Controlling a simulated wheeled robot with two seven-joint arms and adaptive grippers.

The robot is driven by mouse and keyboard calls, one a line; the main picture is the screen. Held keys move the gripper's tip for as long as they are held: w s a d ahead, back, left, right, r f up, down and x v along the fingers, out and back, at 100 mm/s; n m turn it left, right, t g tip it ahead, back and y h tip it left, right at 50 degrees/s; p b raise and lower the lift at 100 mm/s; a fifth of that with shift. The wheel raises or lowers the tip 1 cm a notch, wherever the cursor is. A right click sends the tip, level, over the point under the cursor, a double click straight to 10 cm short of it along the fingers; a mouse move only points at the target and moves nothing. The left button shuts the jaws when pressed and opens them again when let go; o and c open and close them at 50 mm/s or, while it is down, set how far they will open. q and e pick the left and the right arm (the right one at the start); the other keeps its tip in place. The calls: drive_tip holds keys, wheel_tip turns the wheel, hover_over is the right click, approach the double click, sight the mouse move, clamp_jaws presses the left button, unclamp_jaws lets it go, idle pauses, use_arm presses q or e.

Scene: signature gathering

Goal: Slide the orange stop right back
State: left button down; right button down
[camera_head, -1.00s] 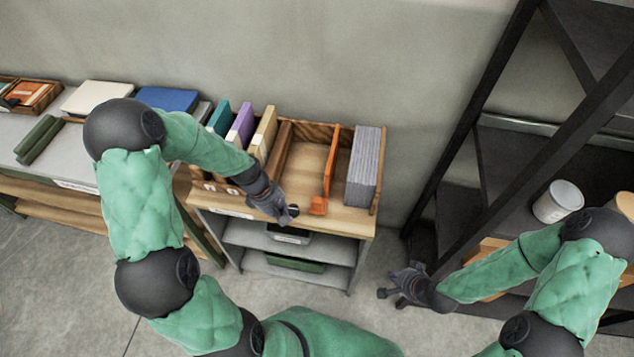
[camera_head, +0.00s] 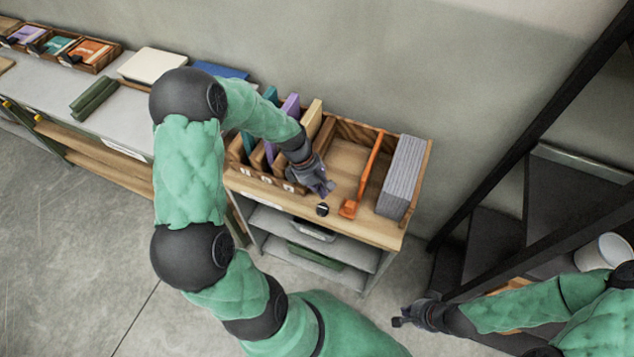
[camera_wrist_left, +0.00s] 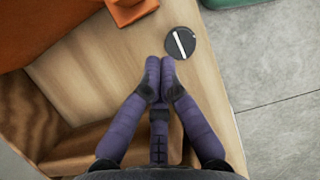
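The orange stop (camera_head: 368,175) is a thin upright panel with a small foot (camera_head: 348,208) near the front edge of the wooden shelf top. It stands just left of a grey stack (camera_head: 402,176). In the left wrist view the panel (camera_wrist_left: 38,28) is at the upper left, with its foot (camera_wrist_left: 128,10) at the top. My left gripper (camera_head: 328,190) is left of the foot, apart from it, above bare wood. Its fingertips (camera_wrist_left: 160,68) are together with nothing between them. My right gripper (camera_head: 398,320) is low at the right, far from the stop; its finger opening is unclear.
A black disc with a white stripe (camera_wrist_left: 180,43) lies by the front edge, just beyond my left fingertips. Tan, purple and teal upright files (camera_head: 290,106) stand left of my left gripper. A dark metal rack (camera_head: 540,110) stands at the right.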

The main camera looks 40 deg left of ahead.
sight(342, 209)
use_arm(q)
drive_tip(key=shift+x, duration=1.1)
drive_tip(key=d, duration=0.3)
drive_tip(key=shift+w+b, duration=0.4)
drive_tip(key=shift+w+d, duration=0.1)
drive_tip(key=shift+d, duration=0.35)
drive_tip(key=shift+w+d+r+p, duration=0.15)
drive_tip(key=shift+d+p, duration=0.25)
drive_tip(key=shift+p, duration=0.2)
drive_tip(key=shift+d, duration=0.15)
